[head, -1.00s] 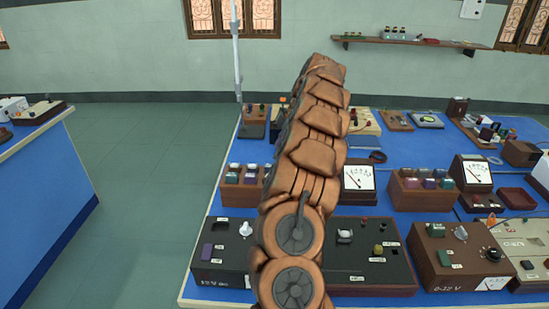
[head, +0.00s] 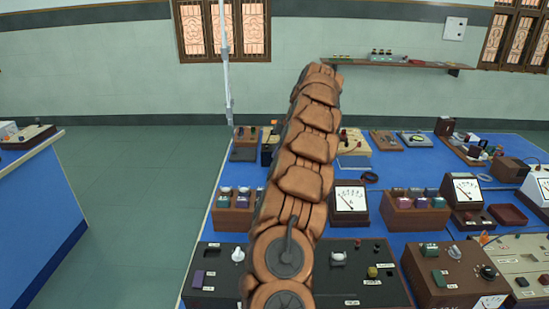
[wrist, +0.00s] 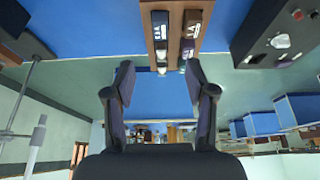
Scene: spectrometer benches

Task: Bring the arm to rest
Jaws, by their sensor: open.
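My arm, in copper-coloured segments, rises through the middle of the head view, above the blue bench (head: 400,171). Its far end leans slightly right, and the gripper itself cannot be made out there. In the wrist view my gripper (wrist: 160,85) shows two dark fingers spread apart with nothing between them. The wrist picture is upside down, with blue bench tops above and the room's wall and windows below. A wooden block with labelled switches (wrist: 175,35) lies beyond the fingers, clear of them.
Dark control boxes (head: 215,275), a brown box with knobs (head: 455,270) and dial meters (head: 348,200) crowd the blue bench. Another bench (head: 30,220) stands at the left, with open green floor (head: 130,200) between. A wall shelf (head: 395,64) and a thin pole (head: 225,70) are behind.

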